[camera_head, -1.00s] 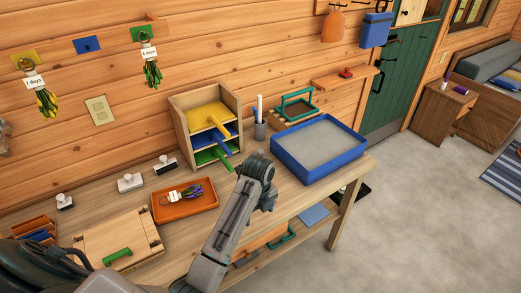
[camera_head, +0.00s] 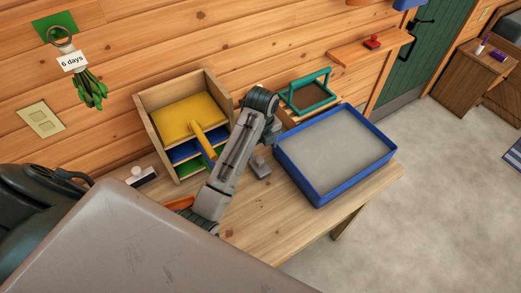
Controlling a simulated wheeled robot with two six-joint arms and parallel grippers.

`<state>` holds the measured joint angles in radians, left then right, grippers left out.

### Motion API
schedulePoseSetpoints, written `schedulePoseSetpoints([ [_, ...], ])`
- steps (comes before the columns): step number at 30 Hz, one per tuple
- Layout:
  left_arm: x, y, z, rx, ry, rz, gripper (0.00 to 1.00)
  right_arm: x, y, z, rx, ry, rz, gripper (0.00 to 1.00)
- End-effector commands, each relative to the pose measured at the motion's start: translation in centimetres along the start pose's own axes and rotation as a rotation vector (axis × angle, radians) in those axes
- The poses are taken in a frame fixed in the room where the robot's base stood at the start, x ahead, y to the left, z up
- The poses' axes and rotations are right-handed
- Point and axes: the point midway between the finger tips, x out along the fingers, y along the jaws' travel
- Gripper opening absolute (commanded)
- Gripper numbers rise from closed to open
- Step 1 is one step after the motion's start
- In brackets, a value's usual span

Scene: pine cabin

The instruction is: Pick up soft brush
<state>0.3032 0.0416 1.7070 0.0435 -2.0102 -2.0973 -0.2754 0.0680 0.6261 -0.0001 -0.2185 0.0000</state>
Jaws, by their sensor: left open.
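My left gripper (camera_head: 261,166) hangs below the wrist over the wooden bench (camera_head: 335,205), between the shelf box and the blue tray. It is small and partly covered by my arm; nothing shows between its fingers. I cannot make out a soft brush for certain. A wooden shelf box (camera_head: 148,118) holds a yellow flat piece with a handle (camera_head: 187,118), a blue one (camera_head: 186,152) and a green one (camera_head: 189,169) on separate levels. My arm hides the bench area right of the shelf box. My right gripper is not in view.
A blue-rimmed tray (camera_head: 330,203) with a grey surface stands right of my gripper. A green-framed rack (camera_head: 307,92) is behind it. A stamp-like block (camera_head: 141,176) sits left of the shelf box. The bench front between tray and arm is clear.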

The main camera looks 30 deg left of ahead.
Motion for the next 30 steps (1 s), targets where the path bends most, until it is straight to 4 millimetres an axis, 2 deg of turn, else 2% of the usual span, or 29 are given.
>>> schedulePoseSetpoints([
  [6, 1.2, 0.0, 0.0, 0.000, 0.001, 0.000, 0.72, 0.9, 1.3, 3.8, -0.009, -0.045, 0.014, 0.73],
  [9, 2.4, 0.0, 0.0, 0.000, 0.001, 0.000, 0.72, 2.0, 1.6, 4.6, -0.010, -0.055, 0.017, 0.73],
  [12, 3.6, 0.0, 0.0, 0.000, 0.000, 0.000, 0.72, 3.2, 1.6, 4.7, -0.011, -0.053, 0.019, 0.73],
  [14, 3.9, 0.1, 0.0, 0.000, 0.003, 0.004, 0.72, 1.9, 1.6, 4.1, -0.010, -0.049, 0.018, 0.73],
  [21, 6.2, 0.2, 0.3, 0.000, 0.002, 0.003, 0.72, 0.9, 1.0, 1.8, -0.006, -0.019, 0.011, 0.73],
  [26, 8.3, 0.4, 0.9, 0.000, 0.002, 0.004, 0.72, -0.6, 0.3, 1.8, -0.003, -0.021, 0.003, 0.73],
  [30, 10.2, 0.3, 0.9, 0.000, 0.002, 0.002, 0.72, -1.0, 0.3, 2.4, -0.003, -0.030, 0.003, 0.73],
])
